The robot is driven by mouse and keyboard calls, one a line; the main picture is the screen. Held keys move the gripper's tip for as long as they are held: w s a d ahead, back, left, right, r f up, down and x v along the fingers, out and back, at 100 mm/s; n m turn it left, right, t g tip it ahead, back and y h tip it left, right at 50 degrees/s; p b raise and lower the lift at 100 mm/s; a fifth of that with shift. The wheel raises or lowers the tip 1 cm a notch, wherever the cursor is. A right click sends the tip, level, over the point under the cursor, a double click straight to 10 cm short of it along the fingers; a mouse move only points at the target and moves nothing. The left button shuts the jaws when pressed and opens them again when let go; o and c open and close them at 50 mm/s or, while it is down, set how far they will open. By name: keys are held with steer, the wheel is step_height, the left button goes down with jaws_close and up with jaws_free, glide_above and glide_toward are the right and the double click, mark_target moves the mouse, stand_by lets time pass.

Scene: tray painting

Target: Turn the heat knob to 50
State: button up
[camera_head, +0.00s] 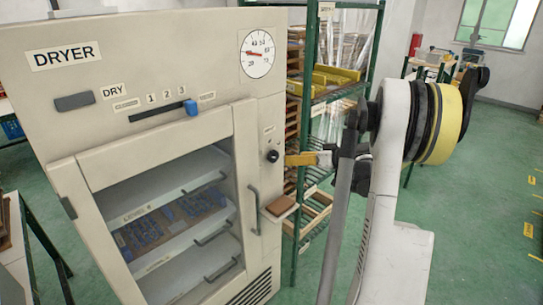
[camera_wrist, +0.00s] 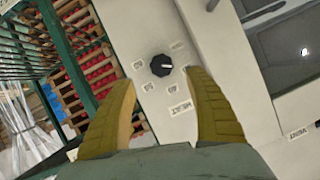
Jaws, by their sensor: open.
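The heat knob (camera_head: 272,156) is a small round black knob on the right front panel of the beige dryer (camera_head: 170,60). It also shows in the wrist view (camera_wrist: 161,65), with a white pointer mark and small labels around it, too small to read surely. My gripper (camera_wrist: 160,80) is open, its yellow fingers apart on either side below the knob in the wrist view, not touching it. In the head view my gripper (camera_head: 290,159) points at the panel just right of the knob. A round dial gauge (camera_head: 257,53) with a red needle is at the panel's top.
A blue slider (camera_head: 191,107) sits at the right of its slot beside numbers 1, 2, 3. The dryer door (camera_head: 237,160) has a handle (camera_head: 254,210) below left of the knob. A green rack (camera_head: 309,100) stands close right of the dryer. Green floor is open at right.

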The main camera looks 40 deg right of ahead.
mark_target(275, 159)
steer(key=b+x, duration=0.1)
steer(key=x, duration=0.9)
steer(key=shift+w+a+b, duration=0.1)
steer(key=shift+b, duration=0.25)
steer(key=c, duration=1.2)
